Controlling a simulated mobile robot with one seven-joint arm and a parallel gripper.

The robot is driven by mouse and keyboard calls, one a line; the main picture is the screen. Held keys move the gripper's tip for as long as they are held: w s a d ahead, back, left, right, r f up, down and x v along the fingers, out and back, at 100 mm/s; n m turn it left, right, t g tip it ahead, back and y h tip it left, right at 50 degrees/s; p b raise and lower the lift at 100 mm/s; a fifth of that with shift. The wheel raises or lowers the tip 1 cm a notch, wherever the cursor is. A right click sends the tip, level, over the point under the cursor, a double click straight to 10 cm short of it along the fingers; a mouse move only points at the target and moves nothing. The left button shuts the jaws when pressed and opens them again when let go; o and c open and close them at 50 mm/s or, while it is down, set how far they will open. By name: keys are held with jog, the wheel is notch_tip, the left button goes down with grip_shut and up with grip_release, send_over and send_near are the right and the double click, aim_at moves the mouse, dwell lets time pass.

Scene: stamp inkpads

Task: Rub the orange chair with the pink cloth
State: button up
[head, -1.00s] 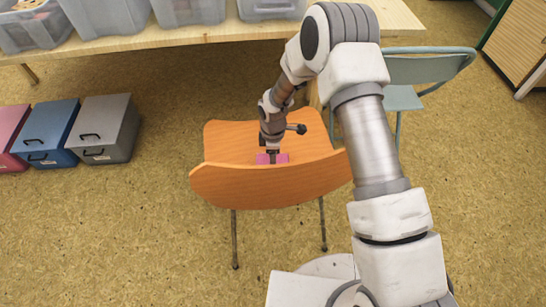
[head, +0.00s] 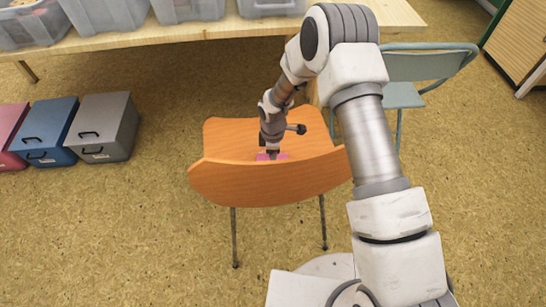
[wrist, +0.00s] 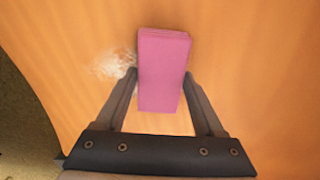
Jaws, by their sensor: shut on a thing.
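The orange chair (head: 265,184) stands in the middle of the head view, its backrest nearest me. The pink cloth (wrist: 163,68), a folded block, is at the chair's seat (wrist: 235,45) in the wrist view. My gripper (wrist: 162,80) is shut on the cloth, a finger at each side, pointing down at the seat. A whitish smudge (wrist: 108,64) marks the seat just left of the cloth. In the head view the backrest partly hides the cloth (head: 263,156). I cannot tell whether the cloth touches the seat.
A wooden table (head: 225,30) with several grey bins (head: 110,15) stands behind the chair. A grey-green chair (head: 405,95) is at the right. Pink, blue (head: 45,133) and grey (head: 103,128) boxes sit on the floor at left. The floor between the boxes and the orange chair is clear.

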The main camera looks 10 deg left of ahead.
jog(key=shift+f, duration=0.3)
